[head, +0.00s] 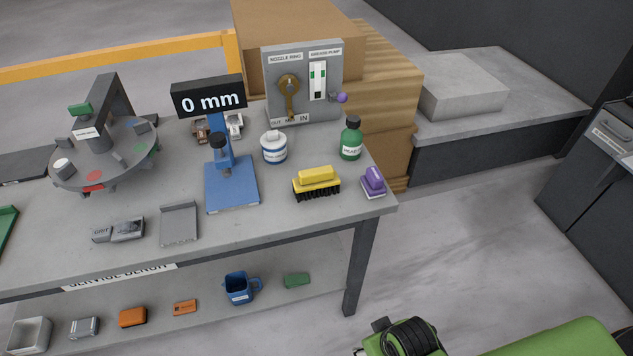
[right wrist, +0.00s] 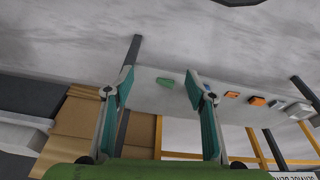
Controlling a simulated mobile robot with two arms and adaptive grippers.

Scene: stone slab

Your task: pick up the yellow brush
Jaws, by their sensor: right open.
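The yellow brush (head: 316,182) has a yellow handle block and dark bristles. It stands bristles down near the right front of the grey service bench (head: 285,218) in the head view. It lies between the blue gauge stand and a purple brush-like block (head: 373,182). My right gripper (right wrist: 156,86) is open and empty in the right wrist view, its two teal fingers spread apart. The yellow brush does not show in that view. A green part of my right arm (head: 540,345) shows at the lower right of the head view, away from the bench. My left gripper is not in view.
Near the brush stand a green bottle (head: 350,140), a white jar (head: 274,148) and a blue gauge stand (head: 231,185). A grey nozzle panel (head: 270,90) stands behind. The lower shelf holds a blue mug (head: 240,288).

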